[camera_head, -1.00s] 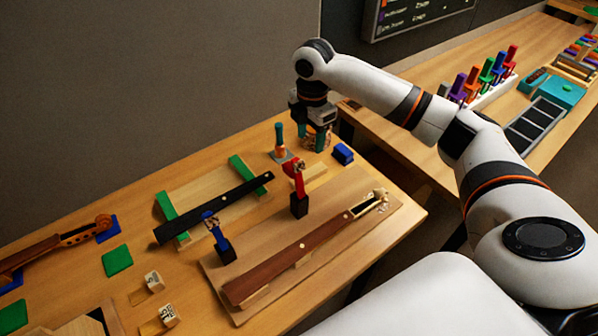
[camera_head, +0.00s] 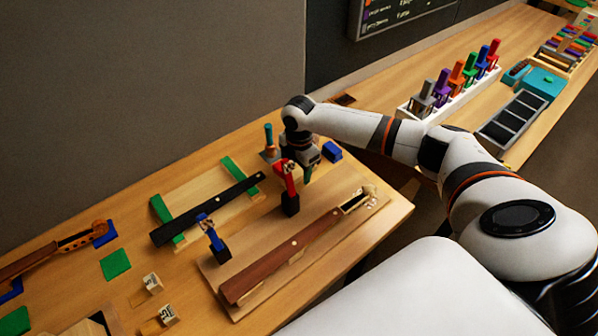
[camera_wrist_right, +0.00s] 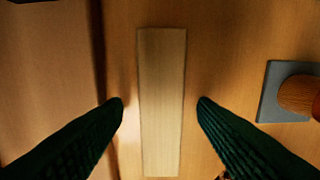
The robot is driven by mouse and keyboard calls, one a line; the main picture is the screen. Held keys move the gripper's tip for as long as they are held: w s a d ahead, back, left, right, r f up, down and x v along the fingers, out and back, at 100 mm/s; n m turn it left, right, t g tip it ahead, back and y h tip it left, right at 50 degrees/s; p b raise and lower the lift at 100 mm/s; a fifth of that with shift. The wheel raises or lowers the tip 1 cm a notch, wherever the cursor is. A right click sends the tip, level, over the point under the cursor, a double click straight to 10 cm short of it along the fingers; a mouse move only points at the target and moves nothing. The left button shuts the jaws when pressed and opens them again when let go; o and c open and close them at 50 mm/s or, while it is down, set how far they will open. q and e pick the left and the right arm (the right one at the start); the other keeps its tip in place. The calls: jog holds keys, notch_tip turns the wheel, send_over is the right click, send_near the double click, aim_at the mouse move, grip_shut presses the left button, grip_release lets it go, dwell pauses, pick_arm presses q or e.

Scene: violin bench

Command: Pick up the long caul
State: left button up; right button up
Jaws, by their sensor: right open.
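The long caul, a pale flat wooden strip (camera_wrist_right: 162,75), lies lengthwise in the middle of the right wrist view. In the head view it is mostly hidden around the gripper and red clamp. My right gripper (camera_wrist_right: 160,104) is open, with one dark green finger on each side of the strip and a gap to each edge. In the head view my right gripper (camera_head: 307,173) points down low over the bench, behind the red clamp. I cannot tell how high its tips are above the strip. My left gripper is not in view.
The red clamp (camera_head: 290,203) stands close in front of the gripper. A tool with a teal handle (camera_head: 268,136) stands just left, and a blue block (camera_head: 331,151) lies right. The violin neck (camera_head: 285,253) lies on a board, with a blue clamp (camera_head: 217,246) nearby.

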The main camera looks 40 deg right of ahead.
jog(key=c, duration=1.1)
jog(key=shift+w, duration=0.1)
